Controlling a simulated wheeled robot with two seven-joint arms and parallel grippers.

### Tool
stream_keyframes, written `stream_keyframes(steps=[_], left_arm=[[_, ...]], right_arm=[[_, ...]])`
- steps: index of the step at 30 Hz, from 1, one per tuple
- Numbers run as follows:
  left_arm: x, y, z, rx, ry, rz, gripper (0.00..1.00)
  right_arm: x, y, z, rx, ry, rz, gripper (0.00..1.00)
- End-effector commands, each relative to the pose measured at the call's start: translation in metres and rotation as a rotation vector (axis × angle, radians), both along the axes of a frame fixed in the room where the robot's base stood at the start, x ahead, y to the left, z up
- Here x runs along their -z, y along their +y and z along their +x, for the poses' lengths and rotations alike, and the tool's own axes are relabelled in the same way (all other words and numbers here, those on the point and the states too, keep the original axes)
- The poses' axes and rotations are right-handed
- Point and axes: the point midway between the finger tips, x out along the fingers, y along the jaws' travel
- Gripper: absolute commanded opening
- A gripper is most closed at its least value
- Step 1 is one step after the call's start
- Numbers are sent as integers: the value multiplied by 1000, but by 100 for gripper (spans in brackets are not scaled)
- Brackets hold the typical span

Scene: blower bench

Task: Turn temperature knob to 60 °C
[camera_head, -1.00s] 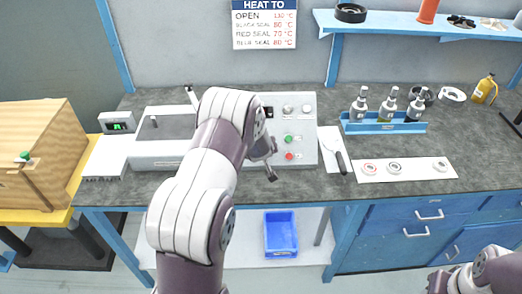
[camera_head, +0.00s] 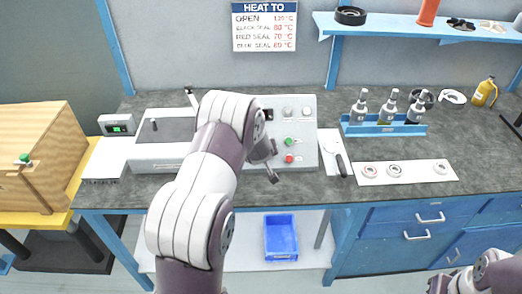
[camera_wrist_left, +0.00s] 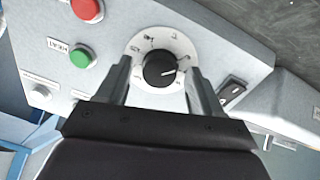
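In the left wrist view a black knob (camera_wrist_left: 160,69) with a white pointer line sits on a round white dial (camera_wrist_left: 138,47) with markings too small to read. The pointer aims right in that view. My left gripper (camera_wrist_left: 162,88) is open, one finger on each side of the knob, with gaps showing between fingers and knob. In the head view my left arm hides this knob, and the left gripper (camera_head: 270,165) is in front of the grey control panel (camera_head: 306,139). My right gripper (camera_head: 440,283) shows partly at the bottom right corner; its fingers are unclear.
A green button (camera_head: 289,141) and a red button (camera_head: 289,159) are on the panel beside the gripper. A small box with a green display (camera_head: 117,128) stands left. A sign (camera_head: 264,25) lists heat temperatures. Bottles in a blue rack (camera_head: 384,128) stand right.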

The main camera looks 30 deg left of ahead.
Motion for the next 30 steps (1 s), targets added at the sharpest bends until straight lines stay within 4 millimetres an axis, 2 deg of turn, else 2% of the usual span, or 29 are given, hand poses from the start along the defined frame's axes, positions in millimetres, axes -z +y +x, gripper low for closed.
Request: stream_keyframes(steps=[5, 12, 18, 22, 30], left_arm=[[-10, -4, -7, 1, -1, 1, 66], [-55, -24, -46, 2, -2, 1, 66], [-84, -37, -72, 1, -2, 0, 66], [-90, -40, -79, 0, 0, 0, 66], [-90, -40, -80, 0, 0, 0, 66]], right_arm=[[0, 0, 0, 0, 0, 0, 43], [-6, 0, 0, 0, 0, 0, 43], [-12, 0, 0, 0, 0, 0, 43], [-13, 0, 0, 0, 0, 0, 43], [-12, 0, 0, 0, 0, 0, 43]])
